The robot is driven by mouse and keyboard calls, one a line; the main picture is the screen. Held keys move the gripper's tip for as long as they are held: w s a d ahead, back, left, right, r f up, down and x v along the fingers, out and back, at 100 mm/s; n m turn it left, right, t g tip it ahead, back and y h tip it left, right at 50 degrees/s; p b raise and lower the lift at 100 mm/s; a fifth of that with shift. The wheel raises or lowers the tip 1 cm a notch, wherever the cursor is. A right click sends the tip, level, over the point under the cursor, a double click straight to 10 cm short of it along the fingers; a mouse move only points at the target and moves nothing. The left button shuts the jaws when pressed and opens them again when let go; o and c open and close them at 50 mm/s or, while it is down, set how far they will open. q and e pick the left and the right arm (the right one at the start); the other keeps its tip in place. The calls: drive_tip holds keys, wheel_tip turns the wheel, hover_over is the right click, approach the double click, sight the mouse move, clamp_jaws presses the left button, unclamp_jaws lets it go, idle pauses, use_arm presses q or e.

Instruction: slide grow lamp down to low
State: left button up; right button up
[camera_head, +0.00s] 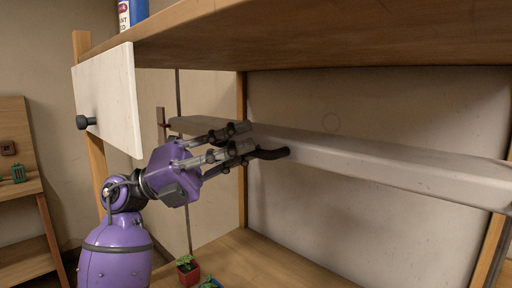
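The grow lamp appears as a long pale bar (370,162). It runs from the middle left to the right edge, under the upper shelf and well above the lower one. My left gripper (262,143), purple with grey and black fingers, comes in from the left. Its fingers overlap the lamp's left part in the picture. One dark fingertip lies along the bar's lower edge. I cannot tell whether the fingers touch the bar or are closed on it. The bar's surface behind the fingers is hidden. My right gripper is not in view.
A white panel with a black knob (83,122) hangs at left. A red plant pot (188,271) stands on the lower wooden surface (265,266). The space under the bar looks clear.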

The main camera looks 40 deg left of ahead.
use_arm(q)
drive_tip(key=shift+c, duration=0.6)
clamp_jaws()
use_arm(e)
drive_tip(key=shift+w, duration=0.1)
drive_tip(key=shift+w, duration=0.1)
